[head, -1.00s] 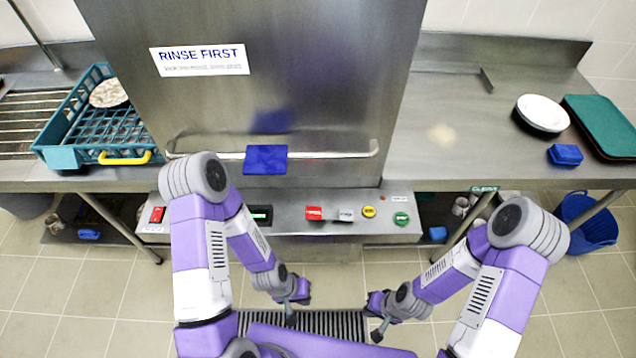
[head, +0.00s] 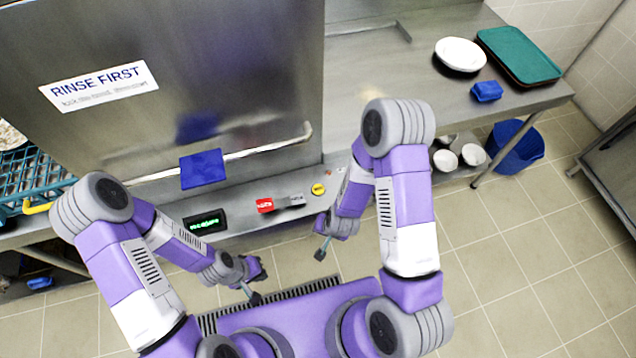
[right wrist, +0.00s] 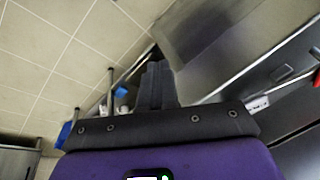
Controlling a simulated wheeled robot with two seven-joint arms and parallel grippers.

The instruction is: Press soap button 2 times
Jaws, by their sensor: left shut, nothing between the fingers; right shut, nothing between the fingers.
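The front panel (head: 240,222) below the machine's door carries a red button (head: 265,205), a grey button (head: 291,200), a yellow button (head: 318,188) and a lit green display (head: 205,222). Their labels are too small to read, so I cannot tell which is the soap button. The panel's right end is hidden behind my right arm. My left gripper (head: 262,270) is shut and empty, in front of and below the panel. My right gripper's fingers show in the right wrist view (right wrist: 156,86), shut and empty.
The door has a long handle bar (head: 255,152) with a blue pad (head: 201,169). A teal rack (head: 35,180) is at the left. The right counter (head: 350,60) holds a white plate stack (head: 460,54), blue block (head: 486,91) and green trays (head: 519,54). A blue bucket (head: 515,147) stands on the floor.

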